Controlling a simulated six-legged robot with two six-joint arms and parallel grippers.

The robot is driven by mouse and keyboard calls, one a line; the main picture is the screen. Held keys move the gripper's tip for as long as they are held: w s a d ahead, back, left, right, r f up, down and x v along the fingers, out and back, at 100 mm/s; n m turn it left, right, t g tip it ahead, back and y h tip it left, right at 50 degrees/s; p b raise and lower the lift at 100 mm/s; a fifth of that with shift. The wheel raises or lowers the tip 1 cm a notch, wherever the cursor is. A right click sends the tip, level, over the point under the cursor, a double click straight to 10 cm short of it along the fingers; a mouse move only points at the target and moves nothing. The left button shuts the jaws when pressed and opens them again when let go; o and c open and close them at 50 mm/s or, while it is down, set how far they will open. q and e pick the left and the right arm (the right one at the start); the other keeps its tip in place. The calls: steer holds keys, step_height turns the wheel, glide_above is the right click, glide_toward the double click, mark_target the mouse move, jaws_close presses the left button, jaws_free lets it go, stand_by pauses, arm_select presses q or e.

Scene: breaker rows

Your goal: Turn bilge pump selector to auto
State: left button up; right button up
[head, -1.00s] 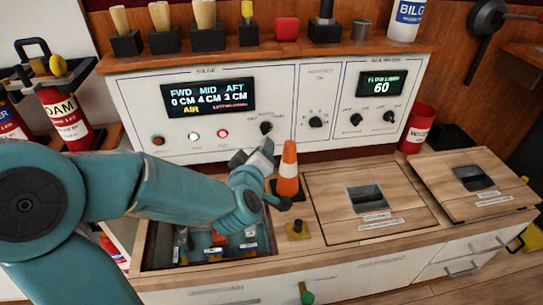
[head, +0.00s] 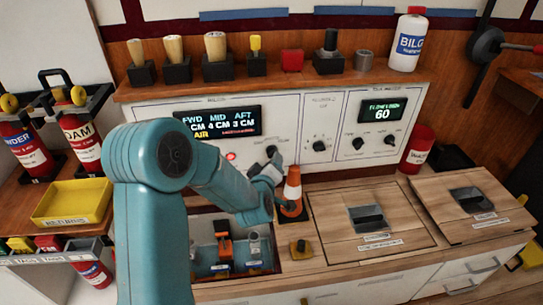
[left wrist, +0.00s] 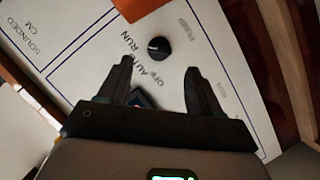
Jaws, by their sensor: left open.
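The white bilge panel (head: 170,112) stands behind the counter with a lit display. A black selector knob (head: 271,151) is at its lower right. My left gripper (head: 272,168) is just below and in front of this knob, beside the orange cone. In the left wrist view, a black round knob (left wrist: 158,48) with a small white mark sits beyond my open fingers (left wrist: 160,75), apart from them. My right gripper is out of view.
Other knobs (head: 319,146) are further right on the panel. An open compartment (head: 200,262) lies below my arm. Wooden hatches (head: 400,215) cover the counter at right. A yellow tray (head: 73,200) is at left.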

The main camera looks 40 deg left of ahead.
mark_target(272, 155)
arm_select(q)
steer(key=x, duration=0.6)
steer(key=shift+w+a+b, duration=0.1)
steer(key=shift+b, duration=0.25)
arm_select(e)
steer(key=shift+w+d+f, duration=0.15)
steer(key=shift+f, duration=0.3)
